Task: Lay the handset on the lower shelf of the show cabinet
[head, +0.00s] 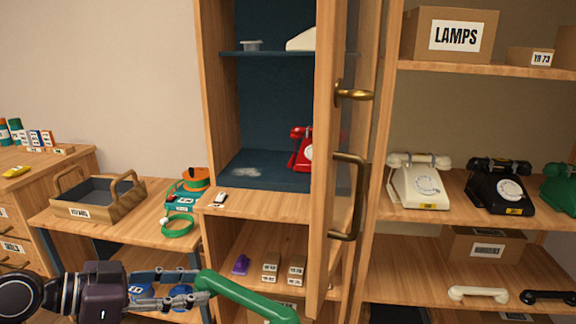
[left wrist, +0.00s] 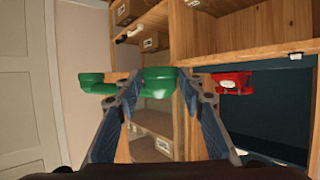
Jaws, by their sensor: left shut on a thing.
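The green handset (head: 245,295) is held at the bottom of the head view, its far end dipping to the lower right. My left gripper (head: 190,288) is shut on it near one end. In the left wrist view the green handset (left wrist: 158,82) shows at the fingertips (left wrist: 157,98). The show cabinet (head: 216,100) has a dark blue inside, and its door (head: 341,215) stands open toward me. A red phone (head: 301,150) is on its lower shelf (head: 262,181), partly behind the door. The handset is in front of and below this shelf. My right gripper is out of view.
The lower shelf is bare left of the red phone, apart from a pale patch. The open door with its brass handle (head: 349,196) bounds the opening on the right. White (head: 420,182) and black (head: 500,188) phones stand further right. A wooden tray (head: 97,196) is at left.

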